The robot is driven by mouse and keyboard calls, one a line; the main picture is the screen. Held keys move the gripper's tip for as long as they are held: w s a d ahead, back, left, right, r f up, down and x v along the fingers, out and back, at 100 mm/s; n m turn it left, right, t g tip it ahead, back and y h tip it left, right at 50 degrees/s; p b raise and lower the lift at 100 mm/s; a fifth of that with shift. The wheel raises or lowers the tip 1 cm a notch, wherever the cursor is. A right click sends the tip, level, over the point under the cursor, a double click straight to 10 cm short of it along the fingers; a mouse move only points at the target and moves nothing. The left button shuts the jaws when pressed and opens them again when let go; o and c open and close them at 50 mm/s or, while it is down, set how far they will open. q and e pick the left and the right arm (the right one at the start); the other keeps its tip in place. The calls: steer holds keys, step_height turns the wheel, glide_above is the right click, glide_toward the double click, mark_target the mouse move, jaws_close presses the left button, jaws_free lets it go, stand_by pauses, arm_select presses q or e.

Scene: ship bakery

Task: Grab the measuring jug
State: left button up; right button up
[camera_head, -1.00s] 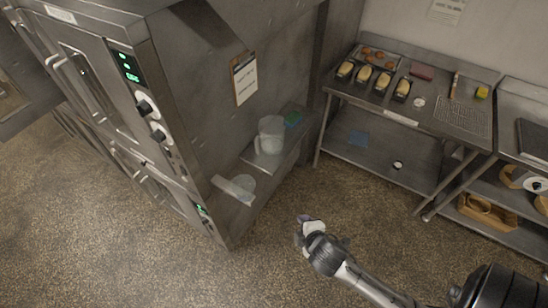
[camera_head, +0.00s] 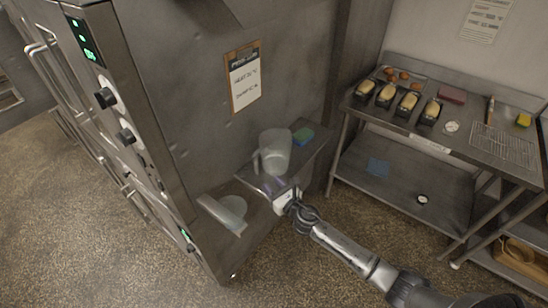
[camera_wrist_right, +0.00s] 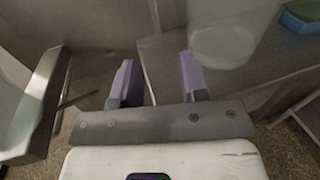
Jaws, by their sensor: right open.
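The measuring jug (camera_head: 274,152) is a translucent pale pitcher with its handle at the left. It stands upright on a small metal shelf (camera_head: 308,160) on the side of the oven. My right gripper (camera_head: 274,186) is just in front of and below the jug, at the shelf's front edge. In the right wrist view the two purple fingers of my right gripper (camera_wrist_right: 156,80) are apart with nothing between them. The jug's lower part (camera_wrist_right: 221,42) shows ahead and right of the fingers there. My left gripper is not in view.
A green and blue sponge (camera_head: 303,135) lies on the shelf behind the jug; it also shows in the wrist view (camera_wrist_right: 304,16). A lower-left ledge (camera_head: 212,208) holds a translucent round container (camera_head: 232,210). A steel table (camera_head: 468,140) with loaf tins stands at the right. A clipboard (camera_head: 244,77) hangs above.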

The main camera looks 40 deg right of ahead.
mark_target(256, 172)
steer(key=shift+w+d+f+b, duration=0.1)
steer(key=shift+w+d+b, duration=0.05)
steer(key=shift+w, duration=1.45)
steer(key=shift+w+d+r+b, duration=0.1)
steer(key=shift+w+d+b, duration=0.1)
steer(key=shift+w, duration=1.45)
steer(key=shift+w+d+f+b, duration=0.1)
steer(key=shift+w+b, duration=0.05)
steer(key=shift+w, duration=1.45)
jaws_close()
